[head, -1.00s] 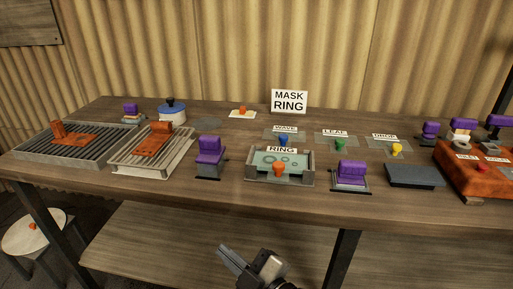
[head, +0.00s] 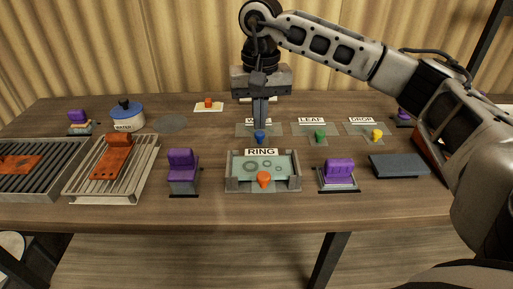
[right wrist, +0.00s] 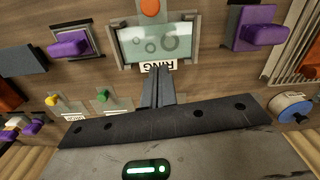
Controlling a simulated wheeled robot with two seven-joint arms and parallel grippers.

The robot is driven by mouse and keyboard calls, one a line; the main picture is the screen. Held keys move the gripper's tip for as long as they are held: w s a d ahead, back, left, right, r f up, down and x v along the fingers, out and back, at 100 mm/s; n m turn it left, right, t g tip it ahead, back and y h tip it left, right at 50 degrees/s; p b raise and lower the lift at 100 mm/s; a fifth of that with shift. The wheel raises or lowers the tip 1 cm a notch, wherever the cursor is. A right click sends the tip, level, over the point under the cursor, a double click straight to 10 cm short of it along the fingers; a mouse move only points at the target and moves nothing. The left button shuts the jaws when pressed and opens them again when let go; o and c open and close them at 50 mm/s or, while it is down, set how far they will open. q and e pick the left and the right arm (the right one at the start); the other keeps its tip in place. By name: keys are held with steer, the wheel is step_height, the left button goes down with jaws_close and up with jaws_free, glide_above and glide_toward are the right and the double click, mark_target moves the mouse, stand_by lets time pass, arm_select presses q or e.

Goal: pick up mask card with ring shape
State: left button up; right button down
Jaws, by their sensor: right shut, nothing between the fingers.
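The ring mask card (head: 282,167) is a pale green plate with ring outlines and an orange knob (head: 263,179) at its front. It lies in a grey tray (head: 233,186) behind which a RING label (head: 261,152) stands. The card also shows in the right wrist view (right wrist: 180,40), with its knob (right wrist: 150,8) at the top edge. My right gripper (head: 260,126) is shut and empty, pointing down behind the tray, over the blue knob (head: 260,138) of another card. In the right wrist view its fingertips (right wrist: 160,70) appear near the RING label. My left gripper is out of view.
Purple-handled blocks stand left (head: 183,172) and right (head: 339,175) of the tray. Cards labelled LEAF (head: 311,128) and DROP (head: 366,128) lie behind it. A dark slab (head: 399,165) lies right; a slatted rack (head: 90,180) and blue-lidded pot (head: 127,118) are left.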

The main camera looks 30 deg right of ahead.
mark_target(260, 164)
step_height(260, 164, down, 9)
steer(key=shift+s+d+r+p, duration=0.1)
steer(key=shift+r+p, duration=0.05)
steer(key=shift+p, duration=0.5)
steer(key=s, duration=0.1)
steer(key=p, duration=0.1)
steer(key=s+a, duration=0.1)
steer(key=shift+s+f, duration=0.3)
steer(key=shift+s, duration=0.05)
steer(key=shift+s+a+f+p, duration=0.15)
steer(key=shift+s+a+p, duration=0.2)
steer(key=shift+s, duration=0.1)
